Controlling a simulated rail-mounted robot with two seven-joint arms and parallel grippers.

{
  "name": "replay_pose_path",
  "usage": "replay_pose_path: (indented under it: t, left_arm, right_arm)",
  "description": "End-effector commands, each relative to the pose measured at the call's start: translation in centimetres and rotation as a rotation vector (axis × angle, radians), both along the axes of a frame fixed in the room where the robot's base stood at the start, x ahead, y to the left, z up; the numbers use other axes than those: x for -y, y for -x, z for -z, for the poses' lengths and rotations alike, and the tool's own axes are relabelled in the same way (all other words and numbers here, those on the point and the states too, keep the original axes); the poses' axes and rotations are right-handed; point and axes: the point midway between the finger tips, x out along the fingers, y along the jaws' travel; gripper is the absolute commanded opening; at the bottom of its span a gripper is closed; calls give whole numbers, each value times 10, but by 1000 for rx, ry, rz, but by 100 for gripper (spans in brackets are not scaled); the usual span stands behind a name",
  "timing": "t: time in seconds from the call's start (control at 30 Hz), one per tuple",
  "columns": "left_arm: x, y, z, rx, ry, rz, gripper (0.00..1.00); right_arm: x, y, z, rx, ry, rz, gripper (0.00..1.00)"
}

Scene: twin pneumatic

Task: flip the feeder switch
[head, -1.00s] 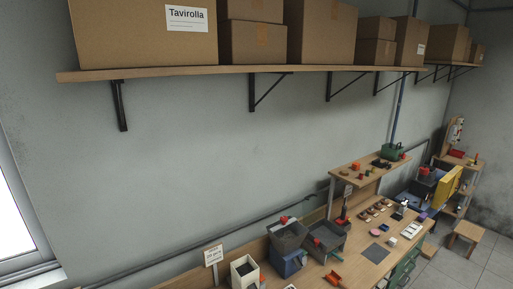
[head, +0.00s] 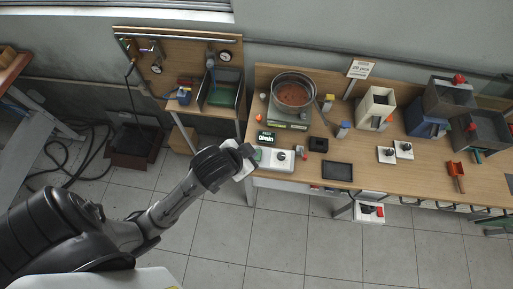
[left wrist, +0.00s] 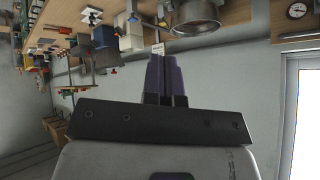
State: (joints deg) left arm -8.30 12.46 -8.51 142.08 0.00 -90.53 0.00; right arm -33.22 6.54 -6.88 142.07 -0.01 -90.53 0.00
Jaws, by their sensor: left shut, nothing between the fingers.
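A vibratory bowl feeder with a steel bowl of brown parts (head: 293,95) stands on the bench's left part. In front of it is a white control box (head: 272,160) with a black knob (head: 281,155) and a small green-lit display (head: 265,137) behind it. I cannot make out which part is the feeder switch. My left gripper (head: 247,160) is at the bench's left front corner, beside the box's left end; contact cannot be told. In the left wrist view its fingers (left wrist: 166,78) are together and empty, with the steel bowl (left wrist: 197,18) beyond. My right gripper is out of view.
Bins (head: 375,108) stand behind.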

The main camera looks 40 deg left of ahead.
Motion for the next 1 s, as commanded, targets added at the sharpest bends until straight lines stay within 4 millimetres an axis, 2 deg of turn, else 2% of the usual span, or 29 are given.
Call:
replay_pose_path:
  t: [0.03, 0.3, 0.5, 0.63, 0.77, 0.83, 0.9, 1.0]
  left_arm:
    - [-1, -18, 1, 58, -23, 15, 0]
    - [-4, -93, -27, 255, -161, 84, 0]
    - [-6, -143, -34, 307, -263, 148, 0]
    - [-13, -174, -29, 282, -325, 186, 0]
    - [-31, -203, -14, 186, -397, 229, 0]
    - [-48, -218, 3, 87, -453, 278, 0]
    - [-73, -228, 27, -63, -512, 358, 0]
    - [-102, -226, 68, -300, -550, 531, 0]
  right_arm:
    - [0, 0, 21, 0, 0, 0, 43]
    - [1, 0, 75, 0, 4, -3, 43]
    - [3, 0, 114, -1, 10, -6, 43]
    - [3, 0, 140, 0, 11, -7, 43]
    - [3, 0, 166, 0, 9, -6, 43]
    - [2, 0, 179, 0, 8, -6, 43]
    - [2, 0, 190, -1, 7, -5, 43]
    - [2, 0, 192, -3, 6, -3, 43]
